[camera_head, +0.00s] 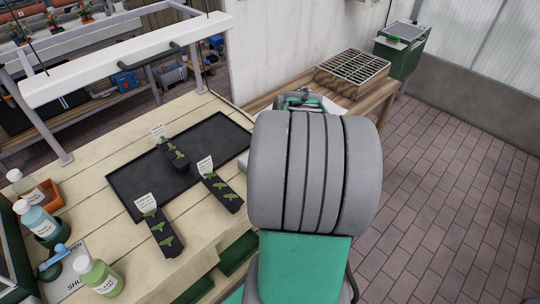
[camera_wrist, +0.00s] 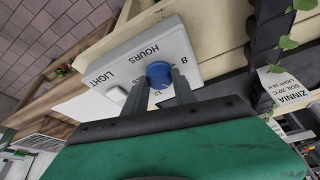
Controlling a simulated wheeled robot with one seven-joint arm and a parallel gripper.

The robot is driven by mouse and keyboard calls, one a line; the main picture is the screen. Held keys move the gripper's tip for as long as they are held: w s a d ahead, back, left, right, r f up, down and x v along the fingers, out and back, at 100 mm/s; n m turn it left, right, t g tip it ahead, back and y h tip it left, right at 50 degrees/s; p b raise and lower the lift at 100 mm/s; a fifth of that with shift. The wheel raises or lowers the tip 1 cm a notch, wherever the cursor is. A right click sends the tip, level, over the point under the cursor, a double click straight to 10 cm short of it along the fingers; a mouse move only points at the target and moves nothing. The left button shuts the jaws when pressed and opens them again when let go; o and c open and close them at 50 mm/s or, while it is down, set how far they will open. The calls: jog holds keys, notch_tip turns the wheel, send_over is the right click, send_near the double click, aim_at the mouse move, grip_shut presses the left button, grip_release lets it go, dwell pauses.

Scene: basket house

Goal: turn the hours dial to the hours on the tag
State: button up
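The hours dial (camera_wrist: 158,73) is a round blue knob on a white box (camera_wrist: 118,62) lettered HOURS and LIGHT. An 8 stands to its right and a 12 below it. My gripper (camera_wrist: 160,82) has its two dark fingers apart, one on each side of the dial; I cannot tell whether they touch it. A white tag (camera_wrist: 288,90) at the right reads ZINNIA, SOIL 20°C and LIGHT, with what looks like 16 H. In the head view my arm hides the dial and most of the box.
A pale button (camera_wrist: 116,95) sits on the box beside the dial. In the head view, tagged seedling strips (camera_head: 222,192) stand on and near a black mat (camera_head: 130,180). Bottles (camera_head: 100,278) line the table's left. A slatted crate (camera_head: 352,68) stands behind.

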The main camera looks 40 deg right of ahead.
jog(key=o, duration=0.5)
jog(key=shift+c, duration=0.2)
jog(key=shift+r, duration=0.1)
jog(key=v, duration=0.7)
jog(key=shift+s+r, duration=0.2)
jog(key=shift+r, duration=0.1)
jog(key=s+a+f+m+g, duration=0.3)
jog(key=s+a+f+m, duration=0.25)
jog(key=s, duration=0.25)
jog(key=w+a+r+n, duration=0.2)
jog(key=a, duration=0.5)
jog(key=w+a+r+n+t+p, duration=0.1)
jog(key=w+a+r+n, duration=0.1)
jog(key=a, duration=0.5)
jog(key=w+a+r+n+t+y+p, duration=0.1)
jog(key=w+a+r+n, duration=0.1)
jog(key=a+n, duration=0.2)
jog(key=a, duration=0.3)
jog(key=shift+a, duration=0.15)
